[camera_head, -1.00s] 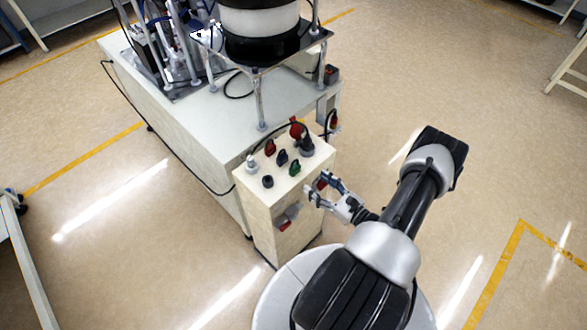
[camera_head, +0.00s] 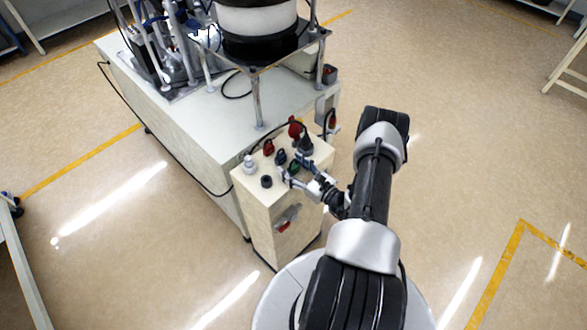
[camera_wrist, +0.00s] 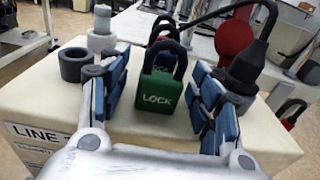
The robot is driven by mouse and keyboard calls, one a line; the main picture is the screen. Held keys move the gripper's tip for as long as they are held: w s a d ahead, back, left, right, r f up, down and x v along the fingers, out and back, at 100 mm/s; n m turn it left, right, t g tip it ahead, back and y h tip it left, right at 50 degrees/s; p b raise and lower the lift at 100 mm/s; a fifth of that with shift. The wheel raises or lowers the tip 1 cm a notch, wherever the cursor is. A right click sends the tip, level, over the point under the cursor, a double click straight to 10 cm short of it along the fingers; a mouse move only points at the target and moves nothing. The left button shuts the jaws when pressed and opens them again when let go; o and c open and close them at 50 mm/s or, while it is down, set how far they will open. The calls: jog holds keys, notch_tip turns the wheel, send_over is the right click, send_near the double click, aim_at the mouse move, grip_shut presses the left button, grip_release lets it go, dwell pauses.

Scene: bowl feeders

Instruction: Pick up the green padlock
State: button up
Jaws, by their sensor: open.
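The green padlock (camera_wrist: 157,94) stands upright on top of the cream control box, its face reading LOCK and its dark shackle up. In the wrist view my gripper (camera_wrist: 160,95) is open, with one blue-padded finger on each side of the padlock. Gaps show between the padlock and both fingers. In the head view my gripper (camera_head: 294,171) is at the box's front right edge, and the padlock (camera_head: 294,168) shows only in a small part between the fingers.
A red padlock (camera_head: 268,147) and a blue padlock (camera_head: 280,157) stand behind the green one. A black ring (camera_wrist: 76,65) and a white knob (camera_wrist: 102,28) are to the left. A black plug with cable (camera_wrist: 248,62) is close on the right. The cream box (camera_head: 262,195) abuts the bowl feeder table.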

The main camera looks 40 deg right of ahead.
jog(key=c, duration=1.2)
jog(key=shift+c, duration=0.4)
jog(key=shift+r, duration=0.1)
